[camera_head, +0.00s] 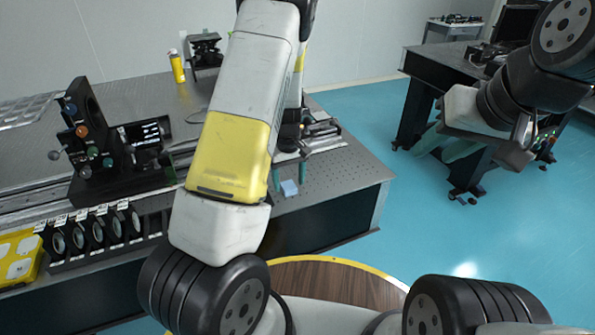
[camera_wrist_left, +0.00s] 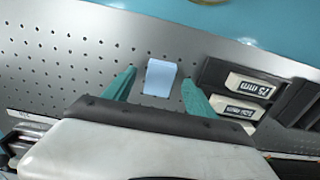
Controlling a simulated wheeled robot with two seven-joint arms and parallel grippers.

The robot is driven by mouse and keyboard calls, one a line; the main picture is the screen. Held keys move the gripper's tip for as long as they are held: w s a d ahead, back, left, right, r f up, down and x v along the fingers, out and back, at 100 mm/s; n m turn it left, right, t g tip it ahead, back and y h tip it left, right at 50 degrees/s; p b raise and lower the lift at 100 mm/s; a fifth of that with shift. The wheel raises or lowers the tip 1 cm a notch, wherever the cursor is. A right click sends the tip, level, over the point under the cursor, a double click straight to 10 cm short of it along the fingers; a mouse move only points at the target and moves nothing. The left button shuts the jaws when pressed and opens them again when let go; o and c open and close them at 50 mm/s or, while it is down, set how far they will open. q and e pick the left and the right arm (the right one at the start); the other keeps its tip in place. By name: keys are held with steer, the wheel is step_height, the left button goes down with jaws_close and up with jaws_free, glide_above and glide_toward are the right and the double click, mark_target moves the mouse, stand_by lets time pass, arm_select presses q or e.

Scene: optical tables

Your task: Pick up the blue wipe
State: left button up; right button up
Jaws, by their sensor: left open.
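The blue wipe (camera_head: 289,188) is a small light-blue piece lying on the perforated optical table near its right edge. In the left wrist view the wipe (camera_wrist_left: 160,78) lies between and slightly beyond my two teal fingertips. My left gripper (camera_head: 290,172) is open and empty just above the table; its fingers also show in the left wrist view (camera_wrist_left: 159,77), one on each side of the wipe with gaps. My right gripper (camera_head: 446,146) hangs over the floor at the right, away from the wipe, with its teal fingers apart.
Beside the wipe in the left wrist view are dark holders labelled 75 mm (camera_wrist_left: 241,83). A black optical mount (camera_head: 115,150), a row of lens holders (camera_head: 95,235) and a yellow bottle (camera_head: 177,67) are on the table (camera_head: 345,175). Another dark table (camera_head: 425,65) stands at the right.

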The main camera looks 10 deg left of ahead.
arm_select(q)
steer(key=shift+f, duration=0.65)
jaws_close()
steer(key=shift+r, duration=0.15)
steer(key=shift+r, duration=0.55)
step_height(320, 180, up, 2)
steer(key=shift+r, duration=0.2)
steer(key=s+d+r, duration=0.1)
steer(key=s+d, duration=0.3)
steer(key=s, duration=1.1)
steer(key=shift+s+d, duration=0.2)
steer(key=shift+r, duration=0.1)
